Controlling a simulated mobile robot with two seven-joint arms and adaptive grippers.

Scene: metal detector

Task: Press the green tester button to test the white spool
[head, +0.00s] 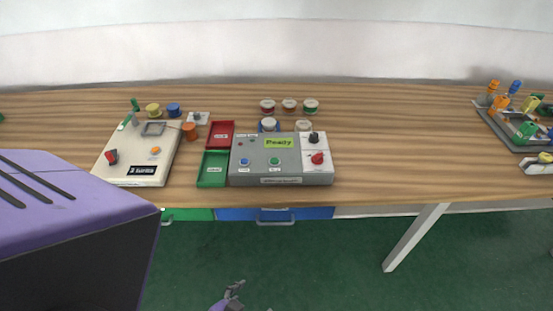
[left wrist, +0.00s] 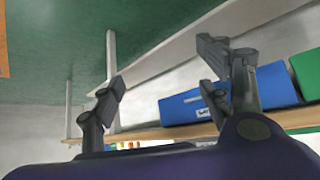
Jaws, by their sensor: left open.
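The grey tester (head: 255,172) stands near the table's front edge in the head view. Its display (head: 279,143) reads "Ready". The green button (head: 275,161) is on its top face, right of a blue button (head: 244,161). A pale spool (head: 303,126) stands just behind the tester; another light-topped spool (head: 268,124) with a blue rim is beside it, and I cannot tell for sure which is the white spool. My left gripper (head: 232,296) is low at the bottom edge, in front of the table and away from the tester. In the left wrist view, its fingers (left wrist: 165,82) are apart and empty.
Red (head: 219,134) and green (head: 213,168) trays adjoin the tester's left side. A white-beige device (head: 155,165) stands further left; several spools stand behind. A dark rack (head: 520,135) is at far right. The table between is clear. A blue drawer (head: 300,213) is under the edge.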

